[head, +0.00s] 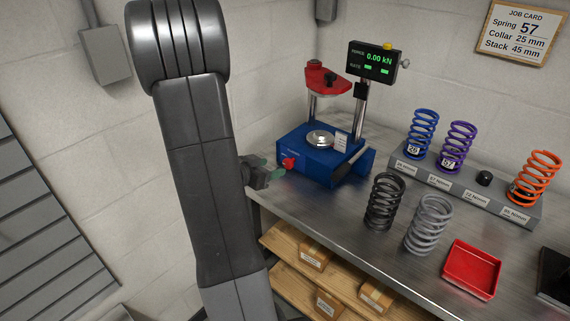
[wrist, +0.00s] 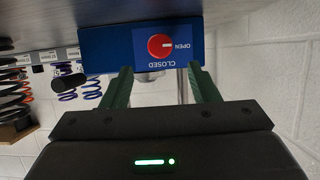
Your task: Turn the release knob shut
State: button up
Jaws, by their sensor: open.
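The red release knob (head: 289,163) is on the front of the blue dyno base (head: 318,170). In the wrist view, which is upside down, the knob (wrist: 160,46) sits on a blue plate with OPEN and CLOSED lettering. A small white mark on the knob appears to point toward OPEN. My gripper (head: 274,170) is just left of the knob in the head view. Its green fingers (wrist: 160,72) are spread apart and empty in the wrist view, with the knob ahead, between their lines. The fingers appear apart from the knob.
A red clamp head (head: 326,80) stands above the base, beside a display (head: 374,61) reading 0.00 kN. Grey springs (head: 428,225) and a red tray (head: 471,269) are on the bench. A spring rack (head: 460,190) is behind. Boxes (head: 314,254) lie on the shelf below.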

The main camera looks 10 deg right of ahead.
aim_at(287, 163)
jog(key=x, duration=0.8)
jog(key=shift+c, duration=0.4)
jog(key=c, duration=0.9)
jog(key=shift+o, duration=0.2)
